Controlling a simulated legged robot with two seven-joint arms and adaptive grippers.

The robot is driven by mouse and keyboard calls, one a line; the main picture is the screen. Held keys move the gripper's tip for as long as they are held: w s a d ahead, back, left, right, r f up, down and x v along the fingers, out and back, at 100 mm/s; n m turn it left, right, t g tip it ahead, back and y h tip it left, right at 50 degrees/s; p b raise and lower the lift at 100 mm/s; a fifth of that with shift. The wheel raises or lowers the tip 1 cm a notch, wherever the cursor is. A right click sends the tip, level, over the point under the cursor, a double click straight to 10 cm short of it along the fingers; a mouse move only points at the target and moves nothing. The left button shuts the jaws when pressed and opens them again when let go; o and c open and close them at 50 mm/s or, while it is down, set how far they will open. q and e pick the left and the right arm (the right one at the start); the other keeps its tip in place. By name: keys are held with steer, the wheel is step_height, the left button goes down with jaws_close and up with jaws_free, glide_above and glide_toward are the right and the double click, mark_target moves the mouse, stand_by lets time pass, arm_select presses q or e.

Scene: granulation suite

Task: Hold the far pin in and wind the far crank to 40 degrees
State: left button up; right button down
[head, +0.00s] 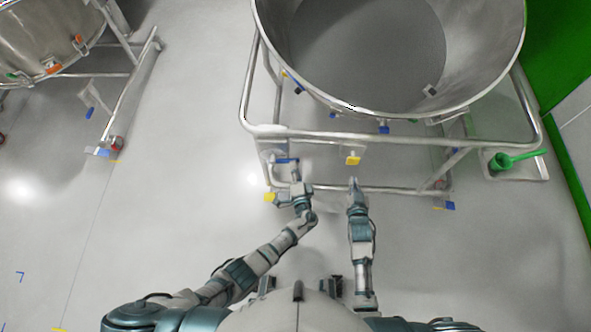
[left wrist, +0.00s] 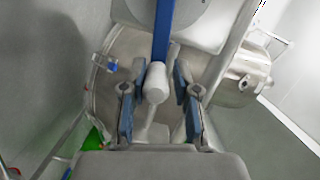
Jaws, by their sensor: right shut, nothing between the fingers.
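In the left wrist view a pale grey rounded handle (left wrist: 156,84) stands between the fingers of my left gripper (left wrist: 158,100). A blue bar (left wrist: 162,32) runs up from it, like a crank arm. The fingers are apart on either side, with a small gap to the handle. In the head view my left gripper (head: 295,176) is just below a blue bar (head: 287,160) at the frame's left corner. My right gripper (head: 354,182) is shut and empty, below a yellow block (head: 353,160) on the frame. I cannot tell which part is the far pin.
A large steel bowl (head: 474,75) sits in a tubular frame (head: 400,138). A yellow knob (head: 270,197) is left of my left gripper. Another vessel (head: 35,35) stands at upper left.

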arm_select(q)
steer(key=o, duration=0.4)
steer(key=shift+c, duration=0.2)
steer(key=shift+f, duration=0.1)
steer(key=shift+s, duration=0.15)
steer(key=a+v, duration=0.2)
steer(key=v, duration=0.7)
steer(key=shift+s+f, duration=0.3)
steer(key=shift+s, duration=0.25)
